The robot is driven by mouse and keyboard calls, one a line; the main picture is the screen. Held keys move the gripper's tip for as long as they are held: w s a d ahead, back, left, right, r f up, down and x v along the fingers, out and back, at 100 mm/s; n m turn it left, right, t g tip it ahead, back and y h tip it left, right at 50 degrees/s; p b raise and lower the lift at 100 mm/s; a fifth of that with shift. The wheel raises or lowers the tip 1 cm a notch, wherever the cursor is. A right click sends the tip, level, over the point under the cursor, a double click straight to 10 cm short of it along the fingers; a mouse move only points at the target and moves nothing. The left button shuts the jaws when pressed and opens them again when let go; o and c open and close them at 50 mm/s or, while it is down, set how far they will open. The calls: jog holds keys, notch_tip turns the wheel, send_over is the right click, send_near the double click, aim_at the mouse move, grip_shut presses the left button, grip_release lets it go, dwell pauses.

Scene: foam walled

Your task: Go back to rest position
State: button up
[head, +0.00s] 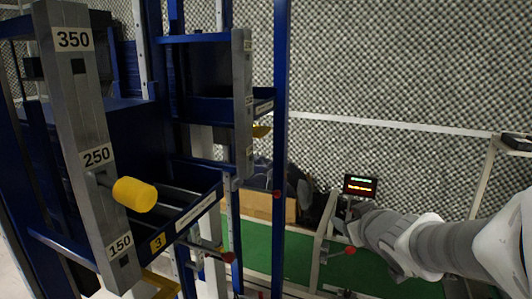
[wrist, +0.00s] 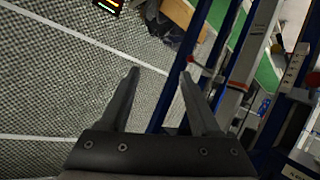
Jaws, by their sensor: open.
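My gripper (wrist: 159,74) shows in the wrist view with its two dark fingers spread apart and nothing between them. The foam-covered wall and a blue post lie behind the fingers. In the head view my arm reaches in from the right edge toward the middle. Its far end is small and dark there, so the fingers are hard to make out.
A blue rack with a grey upright (head: 73,95) marked 350, 250 and 150 fills the left. A yellow knob (head: 134,194) sticks out from it. A small lit display (head: 360,186) stands near my arm's far end. A brown box (head: 262,207) sits behind the rack.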

jog(key=s+d+r+m+g+h+p, duration=0.2)
jog(key=s+r+m+g+h, duration=0.15)
jog(key=s, duration=0.75)
jog(key=s+a+f+g+y+p, duration=0.1)
jog(key=s+a+g+y, duration=0.2)
jog(key=s, duration=0.9)
jog(key=a+g, duration=0.1)
jog(key=a, duration=0.2)
jog(key=shift+f+m+p, duration=0.15)
jog(key=shift+m+p, duration=0.2)
jog(key=shift+w, duration=0.1)
